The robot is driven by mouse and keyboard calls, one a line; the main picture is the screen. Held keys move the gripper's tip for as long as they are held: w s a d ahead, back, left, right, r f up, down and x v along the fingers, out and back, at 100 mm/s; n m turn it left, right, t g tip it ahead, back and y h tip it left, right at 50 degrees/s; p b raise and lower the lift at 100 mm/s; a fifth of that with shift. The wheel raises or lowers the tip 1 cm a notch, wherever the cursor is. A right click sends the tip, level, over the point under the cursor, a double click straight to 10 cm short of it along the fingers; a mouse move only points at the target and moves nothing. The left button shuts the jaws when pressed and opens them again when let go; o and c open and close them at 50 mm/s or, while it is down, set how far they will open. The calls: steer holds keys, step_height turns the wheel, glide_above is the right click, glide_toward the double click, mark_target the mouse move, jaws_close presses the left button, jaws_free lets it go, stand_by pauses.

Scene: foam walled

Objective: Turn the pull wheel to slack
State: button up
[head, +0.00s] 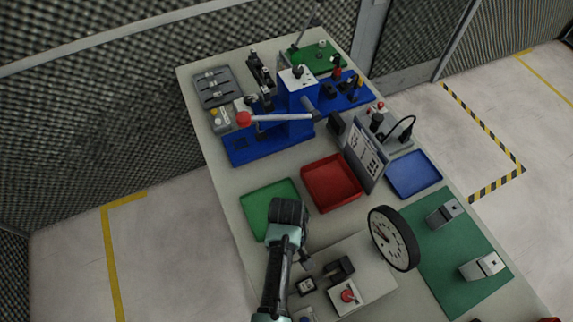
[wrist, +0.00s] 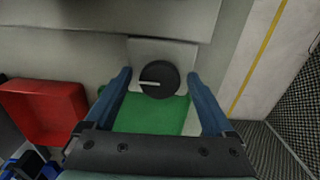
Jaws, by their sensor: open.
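The pull wheel (wrist: 158,79), a round black knob with a white line, sits on a grey plate (wrist: 180,54) in the wrist view. The white line points left in that view. My gripper (wrist: 159,76) is open, with one blue finger on each side of the wheel and visible gaps between. I cannot tell how far above the wheel the fingertips are. In the head view my gripper (head: 289,214) is over the green tray's near edge, and the wheel is hidden there. A large round dial gauge (head: 393,238) with a black rim stands to the right.
A green tray (head: 256,205) and a red tray (head: 331,183) lie beyond my gripper. A grey panel with a red button (head: 347,296) is to its right. A blue press with a red-knobbed lever (head: 280,118) stands farther back. A blue tray (head: 414,174) is at the right.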

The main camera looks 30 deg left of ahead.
step_height(320, 180, up, 13)
steer(key=b, duration=0.1)
stand_by(0.3)
steer(key=shift+f, duration=0.15)
